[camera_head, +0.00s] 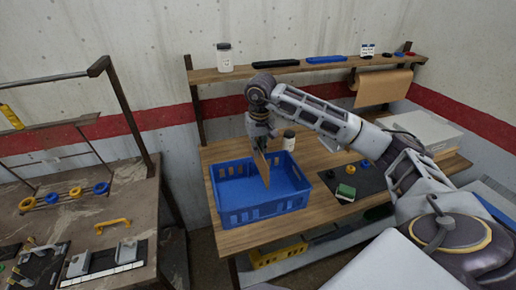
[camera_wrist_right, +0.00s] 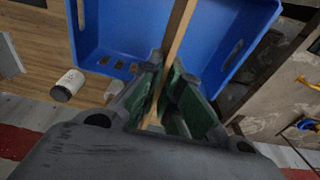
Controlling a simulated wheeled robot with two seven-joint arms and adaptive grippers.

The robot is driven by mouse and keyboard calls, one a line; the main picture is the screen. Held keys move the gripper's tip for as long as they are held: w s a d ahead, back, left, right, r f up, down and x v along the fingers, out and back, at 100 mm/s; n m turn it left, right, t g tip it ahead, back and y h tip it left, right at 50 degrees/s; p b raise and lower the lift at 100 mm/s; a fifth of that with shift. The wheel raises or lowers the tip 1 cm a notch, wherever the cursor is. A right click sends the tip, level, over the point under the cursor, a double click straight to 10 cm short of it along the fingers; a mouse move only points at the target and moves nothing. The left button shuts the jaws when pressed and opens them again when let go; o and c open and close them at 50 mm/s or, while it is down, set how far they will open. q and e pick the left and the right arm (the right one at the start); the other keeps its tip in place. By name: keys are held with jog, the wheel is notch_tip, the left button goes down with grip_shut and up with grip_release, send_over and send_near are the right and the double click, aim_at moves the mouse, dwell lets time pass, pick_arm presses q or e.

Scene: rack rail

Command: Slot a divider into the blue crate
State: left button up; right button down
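The blue crate (camera_head: 258,207) stands on the wooden workbench, open side up. My right gripper (camera_head: 262,138) is over the crate and points down. It is shut on a thin wooden divider (camera_head: 262,167), which hangs upright with its lower part within the crate's outline. In the right wrist view the divider (camera_wrist_right: 177,40) runs between the green-padded fingers (camera_wrist_right: 165,92) and across the crate (camera_wrist_right: 115,30). I cannot tell whether the divider touches the crate's floor or sits in a slot. My left gripper is not in view.
A shelf (camera_head: 300,68) runs above the back of the bench. A second, cluttered bench (camera_head: 130,205) stands left, across a gap.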

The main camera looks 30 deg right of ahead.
aim_at(258, 164)
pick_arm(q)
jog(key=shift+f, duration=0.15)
pick_arm(e)
jog(key=shift+f, duration=0.3)
